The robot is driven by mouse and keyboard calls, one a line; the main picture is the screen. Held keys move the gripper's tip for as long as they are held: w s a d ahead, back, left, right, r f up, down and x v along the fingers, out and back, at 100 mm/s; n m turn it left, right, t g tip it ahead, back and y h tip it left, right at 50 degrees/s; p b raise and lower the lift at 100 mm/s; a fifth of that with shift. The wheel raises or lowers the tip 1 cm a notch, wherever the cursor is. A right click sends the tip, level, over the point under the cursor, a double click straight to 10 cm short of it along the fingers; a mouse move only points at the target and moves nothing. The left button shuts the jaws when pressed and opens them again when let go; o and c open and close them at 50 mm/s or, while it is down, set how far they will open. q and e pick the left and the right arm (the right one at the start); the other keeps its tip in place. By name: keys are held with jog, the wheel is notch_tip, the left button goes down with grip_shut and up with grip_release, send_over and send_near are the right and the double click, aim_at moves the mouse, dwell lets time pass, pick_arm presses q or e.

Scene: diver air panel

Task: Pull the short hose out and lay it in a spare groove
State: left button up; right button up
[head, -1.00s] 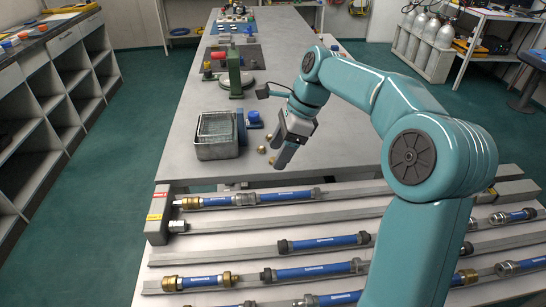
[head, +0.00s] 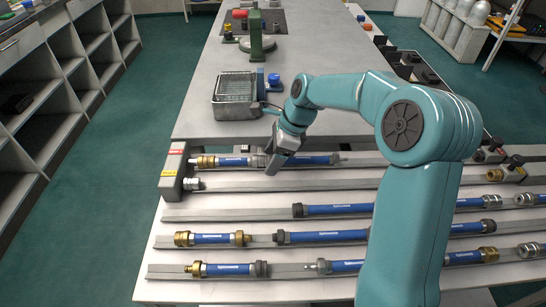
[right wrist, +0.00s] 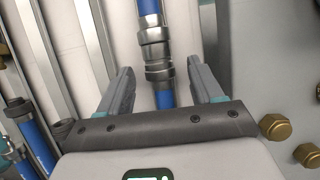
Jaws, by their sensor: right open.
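In the head view a short blue hose (head: 232,161) with a brass end lies in the top groove. It runs from a grey block (head: 174,172) to a grey metal joint, with another blue hose (head: 313,159) to the right. My right gripper (head: 275,167) is over this line by the joint and hides part of it. In the right wrist view my open right gripper (right wrist: 160,72) has one finger on each side of the blue line, just by the metal joint (right wrist: 155,50). Neither finger is visibly closed on it. My left gripper is out of view.
Lower grooves hold other blue hoses, including short ones (head: 211,239) (head: 228,269). The second groove (head: 275,184) has a bare stretch right of a metal fitting (head: 192,184). A metal basket (head: 236,96) stands on the bench behind. My right arm covers the rack's right-centre.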

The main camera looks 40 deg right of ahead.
grip_shut()
jog(key=shift+s+d+p, duration=0.35)
jog(key=shift+s+d, duration=0.8)
jog(key=shift+d, duration=0.15)
dwell(0.3)
notch_tip(320, 180, up, 6)
jog(key=p, duration=0.6)
jog(key=shift+f, duration=0.15)
